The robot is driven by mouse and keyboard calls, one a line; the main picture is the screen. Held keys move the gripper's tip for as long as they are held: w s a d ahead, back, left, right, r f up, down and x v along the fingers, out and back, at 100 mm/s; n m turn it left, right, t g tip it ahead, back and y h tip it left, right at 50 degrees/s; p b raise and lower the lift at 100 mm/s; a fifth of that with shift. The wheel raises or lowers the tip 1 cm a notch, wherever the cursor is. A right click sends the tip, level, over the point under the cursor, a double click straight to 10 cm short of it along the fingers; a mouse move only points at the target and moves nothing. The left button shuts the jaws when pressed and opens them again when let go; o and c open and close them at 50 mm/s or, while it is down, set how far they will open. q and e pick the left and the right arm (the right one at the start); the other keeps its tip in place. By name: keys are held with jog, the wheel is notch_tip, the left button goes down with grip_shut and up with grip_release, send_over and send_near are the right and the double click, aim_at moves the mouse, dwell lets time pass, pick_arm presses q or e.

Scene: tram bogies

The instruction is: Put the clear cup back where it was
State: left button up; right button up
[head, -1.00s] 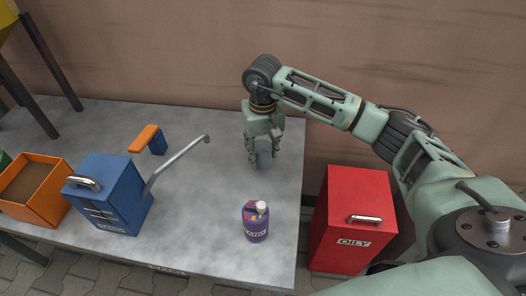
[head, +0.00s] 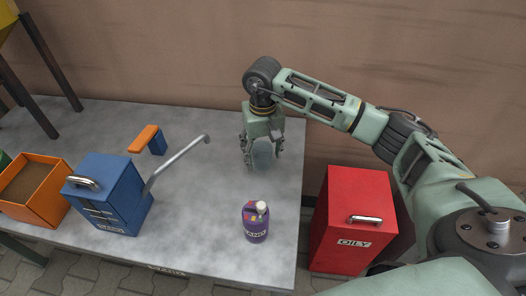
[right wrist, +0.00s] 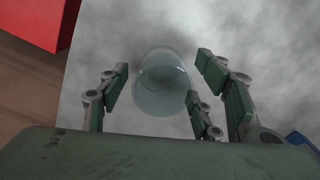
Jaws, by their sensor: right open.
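The clear cup (right wrist: 160,84) is a see-through, pale grey-blue vessel at the grey tabletop, between the spread fingers of my right gripper (right wrist: 163,90) in the right wrist view. The fingers stand apart from it on both sides. In the head view my right gripper (head: 262,158) points down over the right back part of the table (head: 205,185). A pale rounded shape between its fingers there seems to be the cup, mostly hidden. My left gripper is not in view.
A purple bottle (head: 256,222) stands in front of the gripper near the table's front edge. A blue box (head: 108,195), a bent metal bar (head: 178,163), an orange-topped block (head: 146,139) and an orange bin (head: 36,192) are left. A red cabinet (head: 352,220) stands right of the table.

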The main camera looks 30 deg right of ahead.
aim_at(263, 148)
jog(key=shift+r, duration=0.2)
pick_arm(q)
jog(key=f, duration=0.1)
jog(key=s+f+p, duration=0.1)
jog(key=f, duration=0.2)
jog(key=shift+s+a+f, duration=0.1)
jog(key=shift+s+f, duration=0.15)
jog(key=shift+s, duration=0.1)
pick_arm(e)
notch_tip(263, 148, up, 12)
